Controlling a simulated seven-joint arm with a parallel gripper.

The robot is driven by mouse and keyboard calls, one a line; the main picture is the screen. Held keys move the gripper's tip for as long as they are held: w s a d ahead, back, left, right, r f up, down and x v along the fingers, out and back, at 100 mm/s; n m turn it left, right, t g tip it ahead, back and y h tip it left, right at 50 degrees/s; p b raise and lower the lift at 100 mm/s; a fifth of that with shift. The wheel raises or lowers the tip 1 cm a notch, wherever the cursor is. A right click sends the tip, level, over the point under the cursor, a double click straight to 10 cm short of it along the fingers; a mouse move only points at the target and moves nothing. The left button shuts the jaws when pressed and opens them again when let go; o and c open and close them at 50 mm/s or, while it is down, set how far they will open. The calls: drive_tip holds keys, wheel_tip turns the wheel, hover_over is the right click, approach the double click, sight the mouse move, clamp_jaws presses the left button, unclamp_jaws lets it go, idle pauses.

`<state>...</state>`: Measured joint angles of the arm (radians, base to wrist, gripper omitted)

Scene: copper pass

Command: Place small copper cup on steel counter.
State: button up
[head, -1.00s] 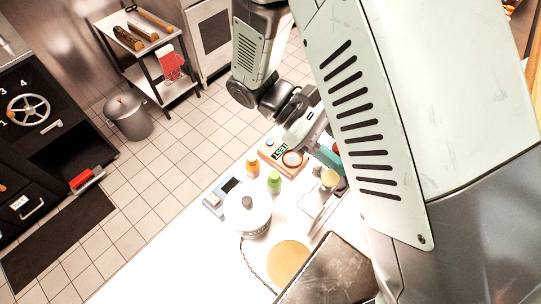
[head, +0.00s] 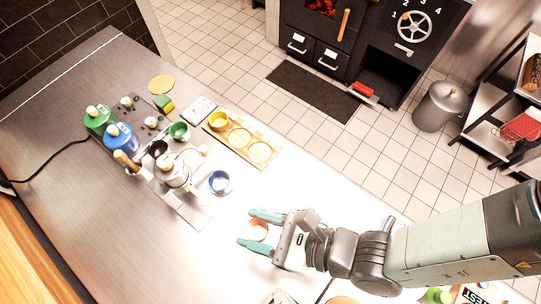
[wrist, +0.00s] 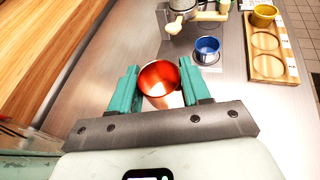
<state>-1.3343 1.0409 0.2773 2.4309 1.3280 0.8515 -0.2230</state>
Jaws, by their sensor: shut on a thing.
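The small copper cup (wrist: 160,84) is between the teal fingers of my gripper (wrist: 160,92) in the wrist view, its open mouth facing the camera. My gripper is shut on it. In the head view my gripper (head: 258,231) is over the steel counter (head: 75,215), and the cup (head: 257,230) shows partly between the fingertips. I cannot tell whether the cup's base touches the counter. The counter also shows in the wrist view (wrist: 95,85).
A blue cup (head: 220,182) stands beside the espresso machine (head: 172,172). A wooden tray (head: 240,146) holds a yellow cup (head: 219,120). A green cup (head: 179,131) and bottles (head: 120,138) stand farther left. The counter's near left part is clear.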

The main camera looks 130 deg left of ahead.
drive_tip(key=shift+s+d+f+m+g+y, duration=0.3)
drive_tip(key=shift+s+d+f+m+y, duration=0.2)
drive_tip(key=shift+s, duration=0.2)
drive_tip(key=shift+s+f, duration=0.15)
drive_tip(key=shift+f, duration=0.15)
wheel_tip(320, 180, down, 10)
drive_tip(key=shift+r, duration=0.1)
drive_tip(key=o, duration=1.1)
drive_tip(key=shift+o, duration=0.2)
drive_tip(key=shift+a+r, duration=0.1)
drive_tip(key=v, duration=1.2)
